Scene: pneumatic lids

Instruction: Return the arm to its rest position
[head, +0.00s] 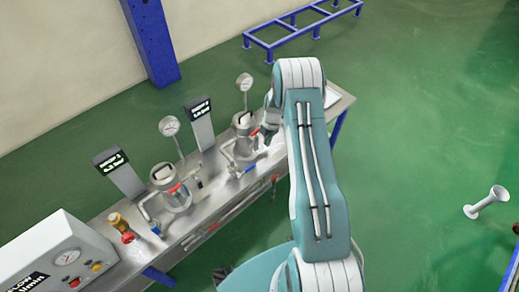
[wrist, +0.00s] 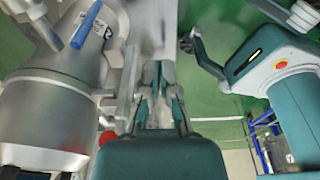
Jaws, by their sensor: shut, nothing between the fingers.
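My arm reaches over the right end of the steel bench (head: 340,103) in the head view, bent with its elbow high. My gripper (head: 267,136) hangs beside the right-hand metal vessel (head: 243,142), partly hidden by the arm. In the wrist view my gripper (wrist: 160,72) has its fingers together with nothing between them. A large metal vessel (wrist: 55,100) with a blue-handled lever (wrist: 87,25) stands close on the left of the fingers. I cannot tell whether the gripper touches anything.
A left-hand vessel (head: 172,185), gauges (head: 169,127) and display posts (head: 200,122) stand along the bench. A control box (head: 55,262) is at the left end. A blue frame (head: 300,30) stands by the wall. Green floor is clear right of the arm, except for a white stand (head: 487,202).

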